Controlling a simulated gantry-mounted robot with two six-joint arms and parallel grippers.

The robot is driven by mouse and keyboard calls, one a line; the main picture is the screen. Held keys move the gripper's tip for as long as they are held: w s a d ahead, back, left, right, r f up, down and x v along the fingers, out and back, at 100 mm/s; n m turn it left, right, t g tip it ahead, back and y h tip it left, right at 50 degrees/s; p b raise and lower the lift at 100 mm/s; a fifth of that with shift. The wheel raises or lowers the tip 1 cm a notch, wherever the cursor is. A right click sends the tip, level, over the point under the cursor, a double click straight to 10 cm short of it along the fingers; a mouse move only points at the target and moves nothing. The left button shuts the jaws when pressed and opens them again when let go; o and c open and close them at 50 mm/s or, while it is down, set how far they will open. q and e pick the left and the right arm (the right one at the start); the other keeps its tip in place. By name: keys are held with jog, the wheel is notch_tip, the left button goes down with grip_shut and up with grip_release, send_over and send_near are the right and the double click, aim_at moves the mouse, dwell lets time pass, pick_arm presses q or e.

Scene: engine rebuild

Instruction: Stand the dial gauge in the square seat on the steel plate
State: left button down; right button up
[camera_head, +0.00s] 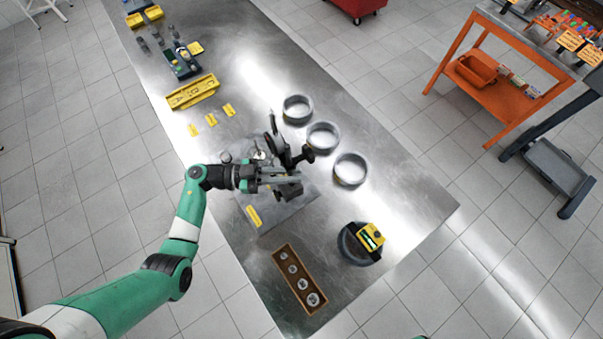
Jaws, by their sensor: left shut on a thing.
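My left gripper (284,179) is shut on a dark stand, which I take to be the dial gauge (281,148). Its black posts and knobs show behind the jaws, and a dark block shows just below them. The gripper covers part of it. The steel plate (289,211) lies flat on the bench under the gripper, with a yellow label near its front left corner. The square seat cannot be made out; the gripper and gauge hide much of the plate. I cannot tell whether the gauge touches the plate. My right gripper is out of view.
Three grey rings (351,170) stand in a row right of the gauge. A dark round part with a yellow device (371,236) and a brown tray (284,258) of round parts are nearer. Yellow holders (194,92) lie farther back. Bare bench lies at right.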

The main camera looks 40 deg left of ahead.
pick_arm(q)
jog(key=shift+n+t+y, duration=0.6)
jog(key=shift+t, duration=0.1)
jog(key=a, duration=0.2)
jog(key=w+a+b, duration=0.1)
jog(key=a+b, duration=0.1)
jog(key=a, duration=0.1)
jog(key=shift+w+a+f, duration=0.2)
jog(key=shift+a+f, duration=0.1)
jog(key=shift+f, duration=0.1)
jog(key=shift+f, duration=0.1)
notch_tip(320, 180, down, 6)
jog(key=b, duration=0.6)
jog(key=shift+b, duration=0.3)
jog(key=shift+f, duration=0.4)
